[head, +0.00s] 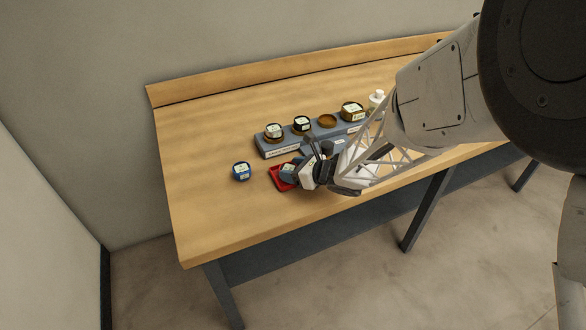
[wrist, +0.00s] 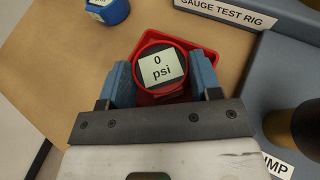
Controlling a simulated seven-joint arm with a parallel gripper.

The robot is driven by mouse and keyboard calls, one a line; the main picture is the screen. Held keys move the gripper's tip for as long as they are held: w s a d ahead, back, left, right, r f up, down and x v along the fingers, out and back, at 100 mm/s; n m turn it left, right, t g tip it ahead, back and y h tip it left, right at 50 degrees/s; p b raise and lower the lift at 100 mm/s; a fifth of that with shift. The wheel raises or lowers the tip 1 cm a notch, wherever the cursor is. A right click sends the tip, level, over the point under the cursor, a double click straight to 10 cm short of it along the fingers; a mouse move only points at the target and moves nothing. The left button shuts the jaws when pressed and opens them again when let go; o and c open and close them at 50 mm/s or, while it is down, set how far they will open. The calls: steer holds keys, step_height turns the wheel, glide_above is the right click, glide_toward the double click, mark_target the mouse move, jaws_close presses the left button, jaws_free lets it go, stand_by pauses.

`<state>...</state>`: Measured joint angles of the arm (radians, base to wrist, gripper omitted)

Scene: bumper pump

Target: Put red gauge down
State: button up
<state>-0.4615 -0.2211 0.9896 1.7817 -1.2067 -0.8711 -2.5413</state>
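The red gauge (wrist: 161,72) has a dark face with a white label reading "0 psi". In the wrist view it sits between the two blue fingers of my gripper (wrist: 163,80), which appear to touch its sides. It is over the red tray (wrist: 197,52), and its underside is hidden, so I cannot tell whether it rests on the tray floor. In the head view, my gripper (head: 289,174) is low at the red tray (head: 275,184), left of the front of the rig, and mostly hides the gauge.
A blue gauge (head: 241,171) stands on the table left of the tray; it also shows in the wrist view (wrist: 107,10). Behind is the blue-grey gauge test rig (head: 263,147) with several round items on top. A white bottle (head: 376,99) stands right. The table's left side is clear.

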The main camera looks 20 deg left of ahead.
steer(key=shift+o, duration=0.7)
steer(key=shift+r, duration=0.2)
steer(key=shift+v, duration=6)
steer(key=shift+f, duration=0.1)
steer(key=shift+d, duration=0.1)
